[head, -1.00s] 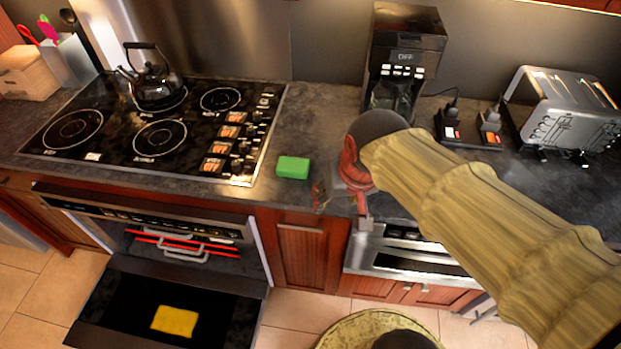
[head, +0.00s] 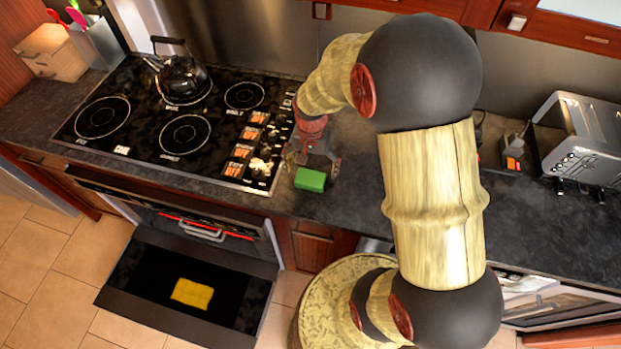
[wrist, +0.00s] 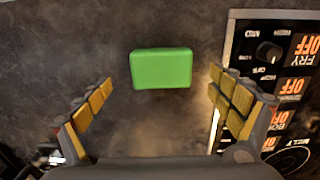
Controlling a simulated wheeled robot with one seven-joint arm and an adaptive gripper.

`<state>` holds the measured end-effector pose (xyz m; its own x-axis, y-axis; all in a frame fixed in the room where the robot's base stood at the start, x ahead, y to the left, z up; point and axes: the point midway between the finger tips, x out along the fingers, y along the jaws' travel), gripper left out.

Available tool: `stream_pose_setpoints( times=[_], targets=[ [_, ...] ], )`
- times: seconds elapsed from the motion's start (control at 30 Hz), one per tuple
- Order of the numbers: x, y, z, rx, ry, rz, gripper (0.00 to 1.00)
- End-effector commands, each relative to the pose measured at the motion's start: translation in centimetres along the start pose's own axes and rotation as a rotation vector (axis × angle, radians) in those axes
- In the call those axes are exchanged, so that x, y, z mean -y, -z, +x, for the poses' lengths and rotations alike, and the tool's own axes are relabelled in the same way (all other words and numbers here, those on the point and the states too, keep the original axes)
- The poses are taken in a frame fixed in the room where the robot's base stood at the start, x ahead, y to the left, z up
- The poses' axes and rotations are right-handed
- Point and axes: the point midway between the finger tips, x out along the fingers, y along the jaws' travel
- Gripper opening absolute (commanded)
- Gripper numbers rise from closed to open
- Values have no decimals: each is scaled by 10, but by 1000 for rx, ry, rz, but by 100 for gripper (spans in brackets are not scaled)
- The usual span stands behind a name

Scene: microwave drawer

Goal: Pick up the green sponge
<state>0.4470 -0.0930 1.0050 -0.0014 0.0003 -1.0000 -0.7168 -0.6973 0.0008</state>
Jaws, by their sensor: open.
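The green sponge (head: 310,179) lies flat on the dark countertop, just right of the cooktop's edge. In the wrist view the sponge (wrist: 161,68) is ahead of my gripper, centred between the fingers but beyond their tips. My gripper (head: 315,163) is just behind the sponge in the head view, pointing down at the counter. In the wrist view my gripper (wrist: 160,92) is open, with yellow pads on both sides and nothing between them. Whether the fingertips touch the counter cannot be told.
The black cooktop (head: 140,118) with a kettle (head: 183,80) is to the left; its control knobs (wrist: 268,52) sit close beside one finger. A toaster (head: 585,140) stands at the right. The oven door (head: 150,275) hangs open below, with a yellow cloth (head: 192,293) on it.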

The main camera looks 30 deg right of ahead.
Motion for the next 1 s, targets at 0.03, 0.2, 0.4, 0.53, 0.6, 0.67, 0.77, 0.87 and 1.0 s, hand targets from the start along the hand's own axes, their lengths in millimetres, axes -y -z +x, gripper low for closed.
stream_pose_setpoints(
  times=[0.03,0.2,0.4,0.53,0.6,0.67,0.77,0.87,1.0],
  targets=[
    [0,0,4,1,0,-1,93],
    [2,1,20,2,-1,-1,93],
    [3,3,48,1,-1,-2,93],
    [4,4,53,-1,1,-2,93],
    [4,4,53,-1,1,-2,93],
    [4,4,52,-1,1,-2,93],
    [3,4,52,-1,1,-2,89],
    [3,4,52,-1,1,-2,83],
    [3,4,52,-1,0,-2,75]
  ],
)
